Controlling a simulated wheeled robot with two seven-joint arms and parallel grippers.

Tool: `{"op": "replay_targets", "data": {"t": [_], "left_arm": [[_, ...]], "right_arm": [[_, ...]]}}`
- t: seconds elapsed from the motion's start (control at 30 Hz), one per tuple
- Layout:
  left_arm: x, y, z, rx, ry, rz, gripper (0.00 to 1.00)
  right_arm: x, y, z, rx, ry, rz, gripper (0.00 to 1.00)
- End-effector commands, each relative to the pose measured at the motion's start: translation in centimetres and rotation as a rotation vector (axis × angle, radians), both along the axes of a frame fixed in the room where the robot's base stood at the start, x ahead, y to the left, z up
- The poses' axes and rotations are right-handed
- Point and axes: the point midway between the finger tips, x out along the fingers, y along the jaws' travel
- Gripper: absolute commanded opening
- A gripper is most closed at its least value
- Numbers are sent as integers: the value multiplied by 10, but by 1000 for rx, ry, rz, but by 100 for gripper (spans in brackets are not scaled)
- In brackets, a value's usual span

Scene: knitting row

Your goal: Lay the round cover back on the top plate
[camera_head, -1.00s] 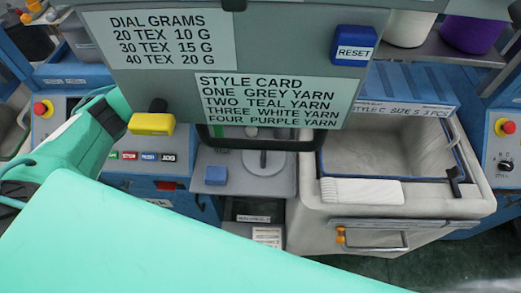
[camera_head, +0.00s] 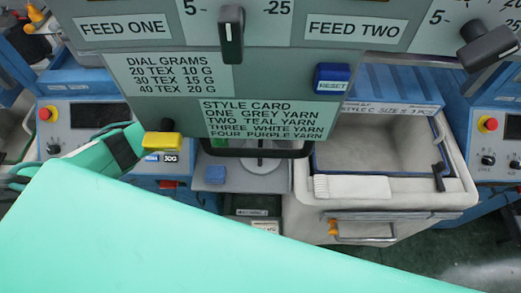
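A pale round disc (camera_head: 264,167) with an upright post shows partly behind the black handle bar at the bottom of the grey panel. I cannot tell whether this disc is the round cover or the top plate. No other round cover is clear to see. A mint-green arm of mine comes in from the left, and a large mint-green part of me fills the foreground. Neither gripper shows, and the foreground hides much of the lower picture.
A grey panel (camera_head: 275,85) with dials, labels and a blue reset button (camera_head: 332,77) hangs in front.

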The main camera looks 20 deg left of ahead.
Motion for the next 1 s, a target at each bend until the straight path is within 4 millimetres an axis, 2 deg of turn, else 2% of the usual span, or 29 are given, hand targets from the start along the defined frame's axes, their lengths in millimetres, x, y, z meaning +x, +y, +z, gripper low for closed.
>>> {"op": "replay_targets", "data": {"t": [0.27, 0.47, 0.5, 0.87, 1.0], "left_arm": [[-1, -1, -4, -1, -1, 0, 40], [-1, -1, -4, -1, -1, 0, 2], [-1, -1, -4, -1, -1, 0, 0], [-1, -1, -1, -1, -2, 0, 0], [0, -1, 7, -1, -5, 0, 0]], "right_arm": [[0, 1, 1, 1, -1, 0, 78], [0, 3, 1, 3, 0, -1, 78], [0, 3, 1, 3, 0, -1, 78], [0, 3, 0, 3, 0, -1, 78], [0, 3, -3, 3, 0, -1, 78]]}}
